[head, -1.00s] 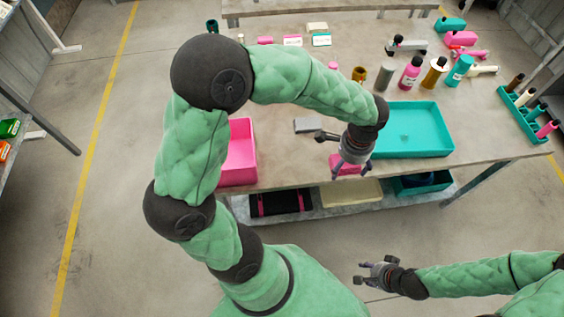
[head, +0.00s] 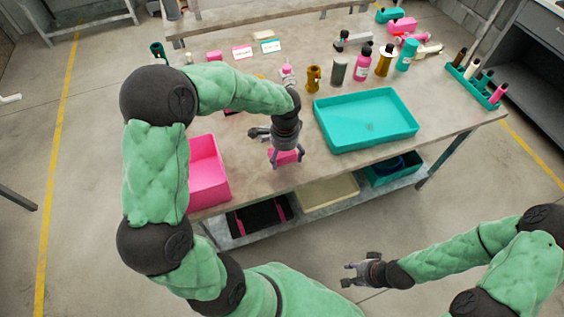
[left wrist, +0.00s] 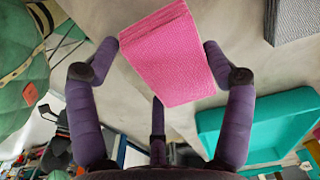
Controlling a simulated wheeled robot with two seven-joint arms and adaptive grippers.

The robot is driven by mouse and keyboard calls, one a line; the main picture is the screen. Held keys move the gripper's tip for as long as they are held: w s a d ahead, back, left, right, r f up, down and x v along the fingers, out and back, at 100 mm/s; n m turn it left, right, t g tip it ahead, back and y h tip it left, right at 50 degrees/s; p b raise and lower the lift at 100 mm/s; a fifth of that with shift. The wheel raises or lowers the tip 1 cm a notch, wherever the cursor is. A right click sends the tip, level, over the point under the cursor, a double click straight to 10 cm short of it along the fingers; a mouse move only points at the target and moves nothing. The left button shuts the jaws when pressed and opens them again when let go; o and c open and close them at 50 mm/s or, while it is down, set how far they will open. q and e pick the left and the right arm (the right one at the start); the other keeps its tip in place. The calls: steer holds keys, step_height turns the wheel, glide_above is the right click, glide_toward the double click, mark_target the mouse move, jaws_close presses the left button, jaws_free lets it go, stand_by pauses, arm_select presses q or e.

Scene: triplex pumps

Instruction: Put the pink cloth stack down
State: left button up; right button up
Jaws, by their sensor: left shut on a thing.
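The pink cloth stack (left wrist: 168,55) is between the fingers of my left gripper (left wrist: 162,52), which is shut on it. In the head view the stack (head: 284,157) shows below my left gripper (head: 286,160), over the front part of the table (head: 265,185), between the pink bin and the teal tray. I cannot tell whether its underside touches the table. My right gripper (head: 350,274) is open and empty, in front of the table and away from it.
The pink bin (head: 208,170) is left of the stack and the teal tray (head: 366,145) right. A grey stack (left wrist: 292,20) lies nearby in the left wrist view. Several bottles, including a pink one (head: 362,64), stand behind. Bare tabletop lies around the stack.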

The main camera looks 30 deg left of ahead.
mark_target(282, 161)
arm_select(q)
steer(key=shift+w+a+f, duration=0.1)
steer(key=shift+a+f, duration=0.2)
steer(key=shift+f, duration=0.05)
steer(key=f, duration=0.1)
steer(key=f+b, duration=0.2)
steer(key=shift+w+a+f, duration=0.15)
steer(key=shift+a+f, duration=0.15)
steer(key=shift+f, duration=0.1)
steer(key=shift+r, duration=0.1)
steer(key=o, duration=1)
